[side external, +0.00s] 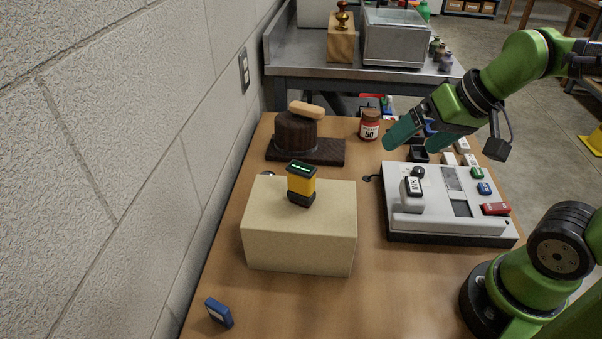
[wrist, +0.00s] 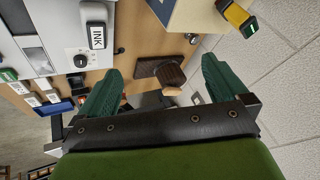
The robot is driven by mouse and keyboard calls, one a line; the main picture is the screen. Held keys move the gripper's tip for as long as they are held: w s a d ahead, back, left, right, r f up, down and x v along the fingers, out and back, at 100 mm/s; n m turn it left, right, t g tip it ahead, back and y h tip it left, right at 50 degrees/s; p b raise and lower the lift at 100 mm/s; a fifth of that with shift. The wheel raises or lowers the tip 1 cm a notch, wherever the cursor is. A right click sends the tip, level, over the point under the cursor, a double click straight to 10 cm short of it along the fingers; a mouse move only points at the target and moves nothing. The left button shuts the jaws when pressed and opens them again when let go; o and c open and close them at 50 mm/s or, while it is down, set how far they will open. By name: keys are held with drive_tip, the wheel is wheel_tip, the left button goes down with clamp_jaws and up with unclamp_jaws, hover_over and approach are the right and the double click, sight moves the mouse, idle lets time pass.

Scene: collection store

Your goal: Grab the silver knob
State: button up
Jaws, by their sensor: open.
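My gripper (side external: 412,146) has green fingers, spread open and empty, above the far side of the desk near the grey machine. In the wrist view my gripper (wrist: 162,68) frames a dark round block on a board between its fingers. A small silvery rounded thing (side external: 268,173), possibly the silver knob, sits on the desk behind the beige box, which partly hides it. It seems to show in the wrist view too (wrist: 192,38), beside the box, apart from my fingers. A dial with a dark centre (wrist: 80,61) is on the machine; it looks black in the side view (side external: 417,172).
The beige box (side external: 298,240) carries a yellow and black device (side external: 301,184). The dark block (side external: 296,132) has a wooden piece on top. A red jar (side external: 369,126) stands nearby. A wall bounds the left.

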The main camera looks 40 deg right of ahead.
drive_tip(key=shift+s+r, duration=0.15)
drive_tip(key=shift+s, duration=0.5)
drive_tip(key=shift+s+r+t, duration=0.15)
drive_tip(key=shift+r+t, duration=0.1)
drive_tip(key=shift+t, duration=0.05)
drive_tip(key=shift+c, duration=0.8)
drive_tip(key=shift+r, duration=0.25)
drive_tip(key=c, duration=0.3)
drive_tip(key=shift+c, duration=0.2)
drive_tip(key=shift+f, duration=0.1)
